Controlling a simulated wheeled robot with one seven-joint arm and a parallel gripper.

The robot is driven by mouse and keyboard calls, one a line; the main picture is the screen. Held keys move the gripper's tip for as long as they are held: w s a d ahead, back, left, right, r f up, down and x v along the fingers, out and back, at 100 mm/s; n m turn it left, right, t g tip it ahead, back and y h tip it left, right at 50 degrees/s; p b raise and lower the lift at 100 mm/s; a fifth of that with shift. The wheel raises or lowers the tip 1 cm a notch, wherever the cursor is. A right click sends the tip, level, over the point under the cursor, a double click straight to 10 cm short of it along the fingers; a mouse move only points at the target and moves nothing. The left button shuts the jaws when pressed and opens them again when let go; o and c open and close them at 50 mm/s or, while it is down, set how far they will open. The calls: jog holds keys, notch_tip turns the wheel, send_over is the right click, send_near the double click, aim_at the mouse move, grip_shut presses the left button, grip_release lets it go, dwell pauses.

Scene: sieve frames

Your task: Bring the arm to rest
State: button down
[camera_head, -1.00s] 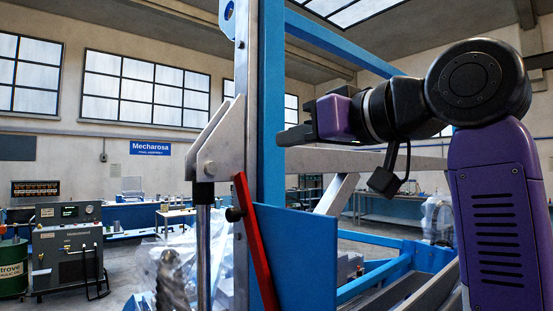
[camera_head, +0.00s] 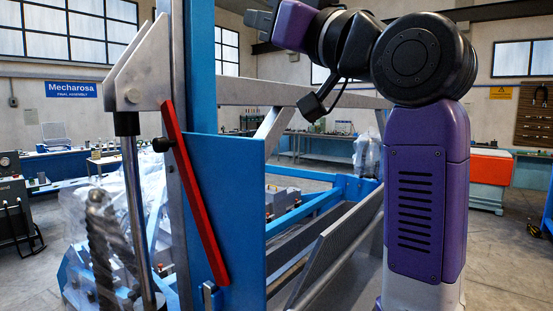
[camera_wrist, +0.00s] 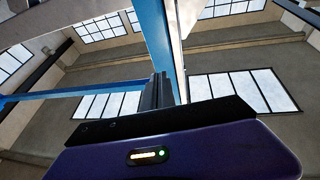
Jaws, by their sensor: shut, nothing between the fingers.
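My arm shows in the head view, bent at a large black joint, with a purple forearm. My gripper (camera_head: 258,20) is at the top of that view, left of the joint, beside the blue and grey upright post (camera_head: 200,75). In the wrist view my gripper (camera_wrist: 158,90) shows as dark fingers close together, shut and empty. They point up toward the windows and roof beams. Whether the fingers touch the post cannot be told.
A blue panel (camera_head: 222,200) with a red lever (camera_head: 192,190) stands left of my arm. A grey beam (camera_head: 325,95) crosses behind it. A plastic-wrapped machine (camera_head: 90,235) is at the left.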

jog(key=w+d+f+m+t+h, duration=0.1)
jog(key=d+f+m+t+h, duration=0.25)
jog(key=f, duration=0.65)
jog(key=w+d+f+m+t+h, duration=0.2)
jog(key=d+f, duration=0.3)
jog(key=f, duration=0.5)
jog(key=s+d+f+m+h, duration=0.2)
jog(key=s+d+f+h, duration=0.15)
jog(key=f, duration=0.65)
jog(key=s+d+f+m+h, duration=0.15)
jog(key=s+d+f, duration=0.3)
jog(key=f, duration=0.55)
jog(key=s+d+f+g+h, duration=0.1)
jog(key=s+d+f+g, duration=0.1)
jog(key=s+f, duration=0.6)
jog(key=s+d+f+g+h, duration=0.2)
jog(key=s+f, duration=0.6)
jog(key=s, duration=1)
jog(key=s+d+f+g+h, duration=0.1)
jog(key=s+d+f+g, duration=0.1)
jog(key=s+f, duration=0.7)
jog(key=s+g, duration=0.1)
jog(key=s, duration=0.3)
jog(key=shift+n, duration=0.4)
jog(key=shift+w+a+h, duration=0.1)
jog(key=shift+a+h, duration=0.05)
jog(key=shift+h, duration=0.1)
